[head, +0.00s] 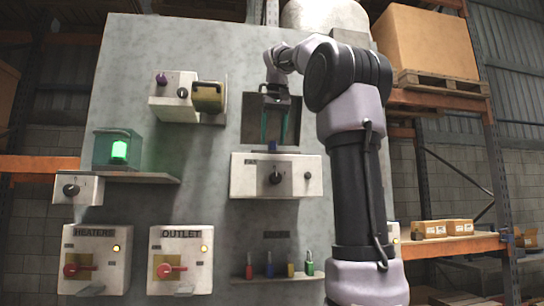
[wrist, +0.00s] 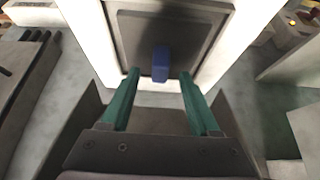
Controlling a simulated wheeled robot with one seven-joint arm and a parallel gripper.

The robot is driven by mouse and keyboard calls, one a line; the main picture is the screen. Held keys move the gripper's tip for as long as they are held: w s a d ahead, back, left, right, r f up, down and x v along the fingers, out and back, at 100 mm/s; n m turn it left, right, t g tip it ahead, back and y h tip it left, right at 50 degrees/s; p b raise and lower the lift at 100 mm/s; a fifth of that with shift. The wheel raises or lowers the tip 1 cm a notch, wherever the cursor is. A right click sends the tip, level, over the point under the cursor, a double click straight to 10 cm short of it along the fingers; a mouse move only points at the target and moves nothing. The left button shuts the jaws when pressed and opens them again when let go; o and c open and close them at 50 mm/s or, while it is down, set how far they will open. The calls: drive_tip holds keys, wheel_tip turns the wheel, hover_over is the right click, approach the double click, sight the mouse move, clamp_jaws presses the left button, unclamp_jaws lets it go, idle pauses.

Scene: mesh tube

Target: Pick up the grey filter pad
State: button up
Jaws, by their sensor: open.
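A dark grey square panel (wrist: 200,38), which looks like the grey filter pad, lies inside a white frame in the wrist view. A small blue block (wrist: 161,64) stands up from it near its near edge. In the head view the blue block (head: 273,149) shows at the top of the white fan box (head: 248,177); the pad itself is hidden there. My gripper (head: 273,142) points down above the box, with green fingers apart. In the wrist view my gripper (wrist: 159,74) has a fingertip to each side of the blue block, with gaps; I cannot tell the exact height.
A grey upright panel (head: 215,165) carries the boxes. Left are a box with a green lamp (head: 119,150) on a shelf, and the heater (head: 95,262) and outlet (head: 180,262) switch boxes. Several coloured small items stand on a low ledge (head: 275,277). A dark recess is behind my gripper.

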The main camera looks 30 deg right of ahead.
sight(273, 144)
drive_tip(key=x, duration=0.3)
drive_tip(key=shift+f, duration=0.1)
clamp_jaws()
